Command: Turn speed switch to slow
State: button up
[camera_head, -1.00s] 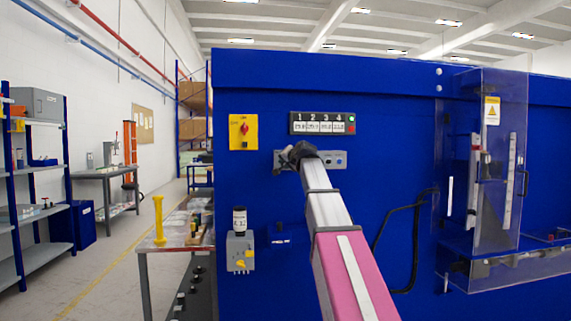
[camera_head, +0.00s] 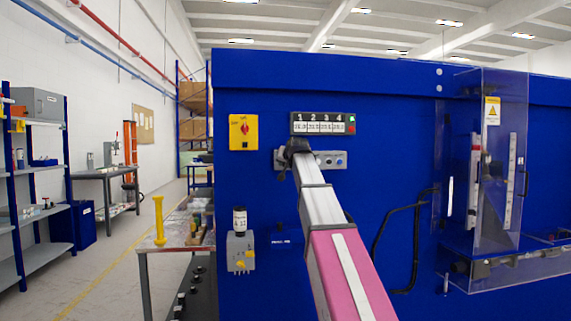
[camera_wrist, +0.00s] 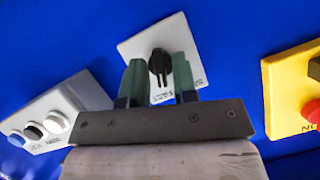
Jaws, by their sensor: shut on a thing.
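The speed switch is a black knob (camera_wrist: 160,65) on a white plate (camera_wrist: 140,46). Lettering upside down in the wrist view reads "FAST", with another word starting with "S" partly cut off. My gripper (camera_wrist: 159,72) has its two green fingers on either side of the knob and is shut on it. The knob's grip runs roughly up and down in the wrist view. In the head view my gripper (camera_head: 297,148) is at the left part of the grey control strip on the blue machine (camera_head: 400,130), and it hides the knob there.
A panel with several round buttons (camera_wrist: 45,125) is beside the switch plate; it shows in the head view (camera_head: 332,160). A yellow box with a red switch (camera_head: 243,131) is left of my gripper. A numbered display (camera_head: 322,123) is just above. A clear guard (camera_head: 490,180) stands at right.

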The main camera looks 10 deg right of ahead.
jog(key=n+h, duration=0.3)
jog(key=n, duration=0.1)
jog(key=shift+a, duration=0.15)
jog(key=shift+a+n+t+h, duration=0.1)
jog(key=shift+n+t+h, duration=0.1)
jog(key=shift+n+h, duration=0.7)
jog(key=shift+n+t+h, duration=0.2)
jog(key=shift+n+h, duration=0.2)
jog(key=shift+n, duration=0.9)
grip_shut()
jog(key=o, duration=0.6)
grip_release()
jog(key=shift+w+f, duration=0.1)
jog(key=shift+w, duration=0.05)
jog(key=v, duration=1)
jog(key=shift+s+a, duration=0.15)
jog(key=shift+s, duration=0.25)
